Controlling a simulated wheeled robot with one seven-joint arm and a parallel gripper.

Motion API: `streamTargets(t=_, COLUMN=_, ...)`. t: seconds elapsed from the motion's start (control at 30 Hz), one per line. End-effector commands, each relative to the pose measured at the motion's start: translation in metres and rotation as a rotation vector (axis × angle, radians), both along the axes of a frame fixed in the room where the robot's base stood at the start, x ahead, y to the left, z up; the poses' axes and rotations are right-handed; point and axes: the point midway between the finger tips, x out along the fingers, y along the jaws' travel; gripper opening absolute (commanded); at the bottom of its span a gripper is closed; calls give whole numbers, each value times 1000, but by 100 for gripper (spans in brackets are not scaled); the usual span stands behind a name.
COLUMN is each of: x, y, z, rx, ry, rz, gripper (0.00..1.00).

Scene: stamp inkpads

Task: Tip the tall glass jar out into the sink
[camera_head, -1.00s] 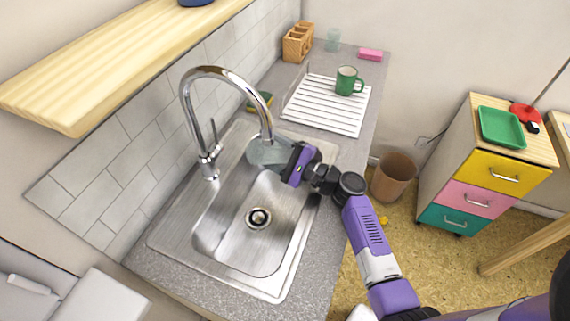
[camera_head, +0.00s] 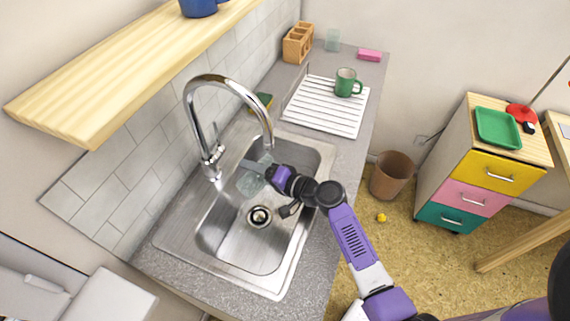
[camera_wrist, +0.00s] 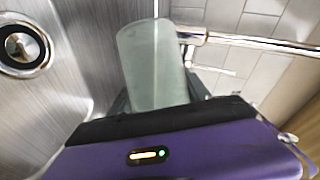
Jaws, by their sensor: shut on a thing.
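The tall glass jar (camera_head: 251,180) is pale, see-through and greenish. It is tilted over the far-left part of the sink (camera_head: 240,248), below the tap's spout. My gripper (camera_head: 268,174) is shut on the jar from the right. In the wrist view the jar (camera_wrist: 154,62) stands out beyond the gripper (camera_wrist: 155,98), between the fingers, with its far end towards the top. I cannot tell whether anything is inside the jar. The drain (camera_head: 259,216) lies nearer the front; it also shows in the wrist view (camera_wrist: 22,46).
The chrome tap (camera_head: 190,104) arches over the sink close to the jar. A wooden shelf (camera_head: 110,82) overhangs at the upper left. A sponge (camera_head: 262,101), a rack (camera_head: 322,108) with a green mug (camera_head: 346,82), and another glass (camera_head: 332,40) stand further back on the counter.

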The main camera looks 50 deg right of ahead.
Motion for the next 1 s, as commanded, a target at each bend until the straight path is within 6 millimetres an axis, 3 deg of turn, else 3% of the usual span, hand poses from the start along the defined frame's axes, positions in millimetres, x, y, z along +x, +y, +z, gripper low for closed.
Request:
streamTargets(t=0.53, x=0, y=-4, z=-37, rx=-555, ry=95, rz=-1, gripper=0)
streamTargets(t=0.73, x=1, y=7, z=-44, rx=-713, ry=123, rz=0, gripper=0)
streamTargets(t=1.0, x=2, y=9, z=-18, rx=-783, ry=136, rz=-4, gripper=0)
